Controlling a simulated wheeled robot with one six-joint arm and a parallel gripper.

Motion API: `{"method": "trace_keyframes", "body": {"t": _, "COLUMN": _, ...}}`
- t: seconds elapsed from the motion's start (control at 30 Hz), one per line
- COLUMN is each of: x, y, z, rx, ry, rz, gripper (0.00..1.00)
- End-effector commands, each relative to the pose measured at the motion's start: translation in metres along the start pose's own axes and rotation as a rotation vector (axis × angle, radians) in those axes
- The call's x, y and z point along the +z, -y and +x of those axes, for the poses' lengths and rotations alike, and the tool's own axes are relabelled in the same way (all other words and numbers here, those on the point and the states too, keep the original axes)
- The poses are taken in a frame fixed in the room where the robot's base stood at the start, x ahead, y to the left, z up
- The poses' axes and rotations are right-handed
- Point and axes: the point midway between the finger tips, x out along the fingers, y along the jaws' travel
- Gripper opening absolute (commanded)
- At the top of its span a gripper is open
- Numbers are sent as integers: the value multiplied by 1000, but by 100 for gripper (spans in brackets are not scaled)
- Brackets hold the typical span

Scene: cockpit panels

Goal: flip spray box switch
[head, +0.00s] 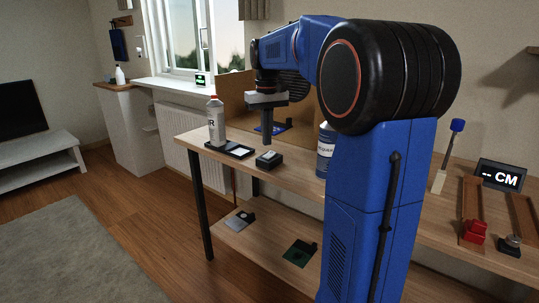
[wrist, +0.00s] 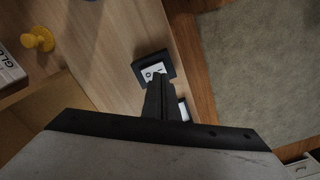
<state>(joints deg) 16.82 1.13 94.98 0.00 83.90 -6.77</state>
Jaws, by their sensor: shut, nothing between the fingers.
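A small black switch box (head: 268,160) sits near the front edge of the wooden workbench. In the wrist view the switch box (wrist: 139,71) shows a white plate with I and O marks, partly covered by my fingers. My gripper (head: 267,143) points down just above the box, its fingers together and empty. In the wrist view the shut fingers (wrist: 157,78) reach over the lower part of the plate. I cannot tell whether they touch it or which way the switch is set. A brown panel (head: 236,98) stands behind on the bench.
A white bottle marked R (head: 215,122) stands left of the box, by a black tray (head: 236,151). A blue can (head: 325,150) stands to the right, near my arm. A yellow knobbed object (wrist: 38,40) and a lettered box (wrist: 8,68) lie left in the wrist view.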

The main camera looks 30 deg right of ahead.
Motion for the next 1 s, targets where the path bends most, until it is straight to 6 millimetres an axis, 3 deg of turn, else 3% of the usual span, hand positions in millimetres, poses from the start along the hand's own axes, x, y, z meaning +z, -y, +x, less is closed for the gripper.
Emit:
{"method": "trace_keyframes", "body": {"t": 0.43, "x": 0, "y": 0, "z": -27, "rx": 0, "ry": -1, "rz": 0, "gripper": 0}}
{"method": "trace_keyframes", "body": {"t": 1.0, "x": 0, "y": 0, "z": -29, "rx": 0, "ry": 0, "rz": 0, "gripper": 0}}
